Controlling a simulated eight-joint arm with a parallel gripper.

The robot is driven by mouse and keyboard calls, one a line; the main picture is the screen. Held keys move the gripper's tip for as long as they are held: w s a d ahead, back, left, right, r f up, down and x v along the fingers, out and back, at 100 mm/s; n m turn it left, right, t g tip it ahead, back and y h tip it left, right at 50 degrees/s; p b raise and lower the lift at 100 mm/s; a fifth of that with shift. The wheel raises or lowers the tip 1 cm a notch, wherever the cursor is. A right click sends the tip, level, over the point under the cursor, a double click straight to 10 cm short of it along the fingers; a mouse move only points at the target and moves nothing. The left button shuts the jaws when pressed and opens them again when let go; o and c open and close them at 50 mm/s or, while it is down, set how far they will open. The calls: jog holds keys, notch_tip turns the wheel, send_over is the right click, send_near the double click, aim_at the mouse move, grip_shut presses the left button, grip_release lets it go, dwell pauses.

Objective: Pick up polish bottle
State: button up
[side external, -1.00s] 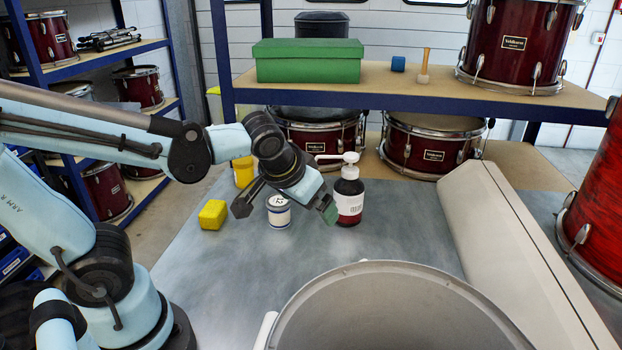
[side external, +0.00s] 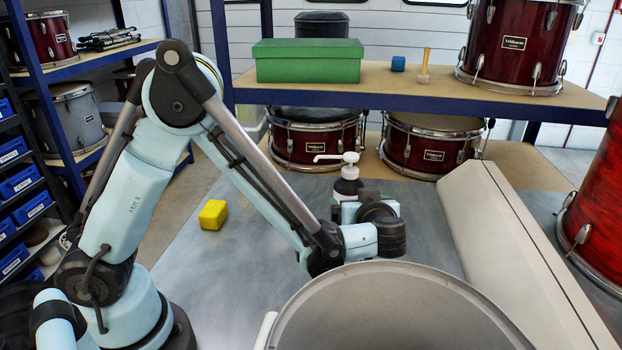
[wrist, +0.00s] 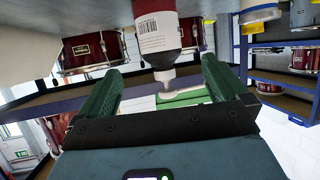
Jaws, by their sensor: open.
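The polish bottle (side external: 347,187) stands upright on the grey bench, with a dark shoulder and a white pump top. My gripper (side external: 346,208) is low in front of it and hides its label and lower body in the side view. In the wrist view, which is upside down, the bottle (wrist: 158,38) shows its white barcode label, dark red base and black neck. It lies between the lines of the two green fingers of my gripper (wrist: 161,66). The fingers are wide apart, with gaps on both sides of the bottle. No grip shows.
A yellow block (side external: 213,214) sits left on the bench. A large grey round shell (side external: 400,310) fills the front, and a long beige case (side external: 510,250) lies right. Drums (side external: 432,146) stand behind under a shelf (side external: 430,92). My arm hides the tin's earlier spot.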

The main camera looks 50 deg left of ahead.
aim_at(349, 191)
jog(key=x, duration=1.2)
jog(key=shift+a+r, duration=0.1)
jog(key=shift+r, duration=0.15)
jog(key=c, duration=1.4)
jog(key=shift+r, duration=0.2)
